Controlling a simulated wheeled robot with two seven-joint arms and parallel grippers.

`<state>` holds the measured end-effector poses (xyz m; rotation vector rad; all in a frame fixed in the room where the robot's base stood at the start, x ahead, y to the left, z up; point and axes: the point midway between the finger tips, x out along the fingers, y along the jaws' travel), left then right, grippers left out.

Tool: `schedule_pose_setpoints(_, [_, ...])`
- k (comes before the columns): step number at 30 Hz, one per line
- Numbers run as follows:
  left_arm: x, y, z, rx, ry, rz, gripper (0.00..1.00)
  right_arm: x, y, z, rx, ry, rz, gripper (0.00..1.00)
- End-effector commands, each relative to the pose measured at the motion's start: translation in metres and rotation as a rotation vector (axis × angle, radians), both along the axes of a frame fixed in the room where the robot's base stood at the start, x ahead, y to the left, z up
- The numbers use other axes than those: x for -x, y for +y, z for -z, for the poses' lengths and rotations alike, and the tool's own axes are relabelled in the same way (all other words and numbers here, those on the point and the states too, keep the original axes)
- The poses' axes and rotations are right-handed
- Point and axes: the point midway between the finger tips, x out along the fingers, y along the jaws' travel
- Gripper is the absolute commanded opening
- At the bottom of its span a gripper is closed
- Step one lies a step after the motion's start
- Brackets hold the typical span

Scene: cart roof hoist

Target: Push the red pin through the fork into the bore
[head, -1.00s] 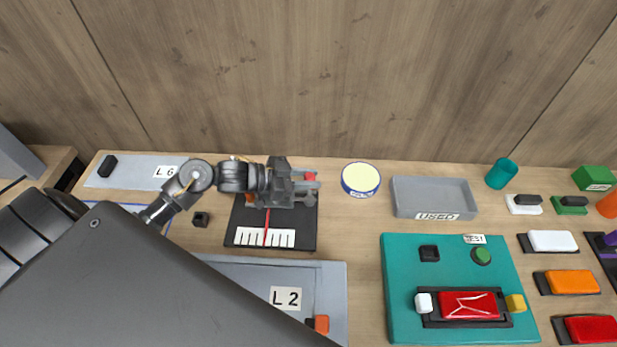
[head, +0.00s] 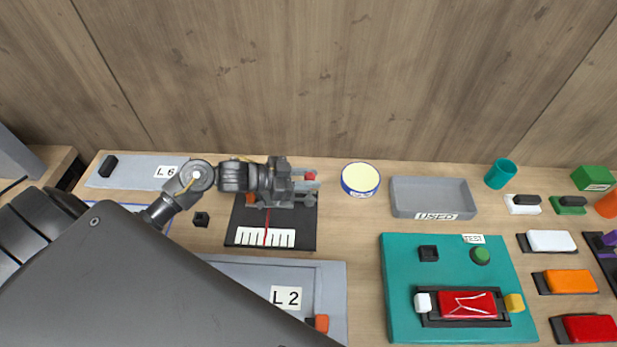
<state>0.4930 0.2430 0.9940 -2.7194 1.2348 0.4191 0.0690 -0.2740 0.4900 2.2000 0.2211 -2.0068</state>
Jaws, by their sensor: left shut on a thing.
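The red pin (head: 310,177) shows as a small red end at the right side of the fixture, at my left gripper's tips. My left gripper (head: 307,182) reaches in from the left over the black base plate (head: 250,218) and is shut on the red pin. Grey metal parts sit around and below the tips; I cannot tell the fork from the gripper's own parts there. The bore is hidden, and how deep the pin sits cannot be seen. The plate's front carries a white scale (head: 281,238) with a red pointer line. My right gripper is not in view.
A blue-rimmed round tub (head: 360,179) and a grey USED tray (head: 398,205) stand right of the fixture. A teal TEST board (head: 400,265) lies at front right. A grey L 2 panel (head: 252,272) lies in front. A wooden wall (head: 340,80) closes the back.

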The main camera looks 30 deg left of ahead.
Motion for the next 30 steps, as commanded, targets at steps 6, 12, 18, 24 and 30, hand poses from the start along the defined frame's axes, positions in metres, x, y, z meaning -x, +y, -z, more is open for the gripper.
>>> schedule_pose_setpoints(6, [0.0000,0.0000,-0.0009,0.000,0.000,0.000,0.04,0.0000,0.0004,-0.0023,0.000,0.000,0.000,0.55])
schedule_pose_setpoints(12, [0.0002,-0.0001,-0.0007,0.000,0.000,0.001,0.04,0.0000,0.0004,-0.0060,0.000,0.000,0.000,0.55])
schedule_pose_setpoints(18, [0.0002,0.0000,0.0001,0.000,0.000,0.000,0.04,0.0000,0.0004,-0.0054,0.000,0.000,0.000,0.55])
schedule_pose_setpoints(24, [0.0001,0.0000,0.0000,0.000,0.000,0.000,0.04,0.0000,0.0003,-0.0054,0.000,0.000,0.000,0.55])
schedule_pose_setpoints(30, [0.0003,0.0000,-0.0008,0.000,0.000,0.000,0.04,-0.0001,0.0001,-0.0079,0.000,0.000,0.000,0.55])
